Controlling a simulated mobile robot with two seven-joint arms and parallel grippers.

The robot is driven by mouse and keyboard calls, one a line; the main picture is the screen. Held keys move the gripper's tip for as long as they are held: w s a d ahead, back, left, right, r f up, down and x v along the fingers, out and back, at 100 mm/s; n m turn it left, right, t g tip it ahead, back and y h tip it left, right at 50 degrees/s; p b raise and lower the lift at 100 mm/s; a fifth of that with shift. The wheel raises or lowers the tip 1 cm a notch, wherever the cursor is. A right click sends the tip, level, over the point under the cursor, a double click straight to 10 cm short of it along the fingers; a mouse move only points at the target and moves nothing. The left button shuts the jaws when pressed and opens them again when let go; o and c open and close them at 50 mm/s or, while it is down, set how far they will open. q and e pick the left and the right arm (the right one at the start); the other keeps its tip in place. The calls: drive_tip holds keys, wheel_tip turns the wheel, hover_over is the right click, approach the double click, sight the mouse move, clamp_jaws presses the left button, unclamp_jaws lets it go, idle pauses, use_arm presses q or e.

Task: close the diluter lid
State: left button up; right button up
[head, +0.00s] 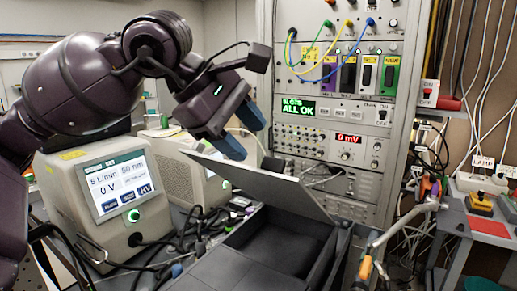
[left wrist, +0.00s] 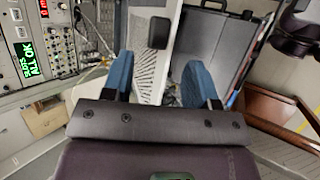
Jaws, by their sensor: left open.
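The diluter is a dark grey box (head: 272,243) at the lower middle of the head view. Its lid (head: 262,184) is a flat grey panel, raised and tilted over the box, with the dark interior showing below it. My left gripper (head: 241,131) has blue fingertips and hangs above and behind the lid's upper left part, apparently not touching it. The fingers stand apart with nothing between them, as the left wrist view (left wrist: 159,78) also shows. A dark grey panel (left wrist: 213,45) is in the left wrist view beyond the right finger; I cannot tell which face it is. My right gripper is out of view.
A beige instrument with a screen (head: 120,190) stands left of the box, with loose black cables (head: 190,238) between them. A rack of electronics (head: 335,110) stands behind. A jointed metal arm with an orange part (head: 366,268) is close to the box's right side.

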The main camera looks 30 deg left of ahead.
use_arm(q)
drive_tip(key=v, duration=0.4)
drive_tip(key=shift+s+a+r, duration=0.15)
drive_tip(key=shift+r, duration=0.1)
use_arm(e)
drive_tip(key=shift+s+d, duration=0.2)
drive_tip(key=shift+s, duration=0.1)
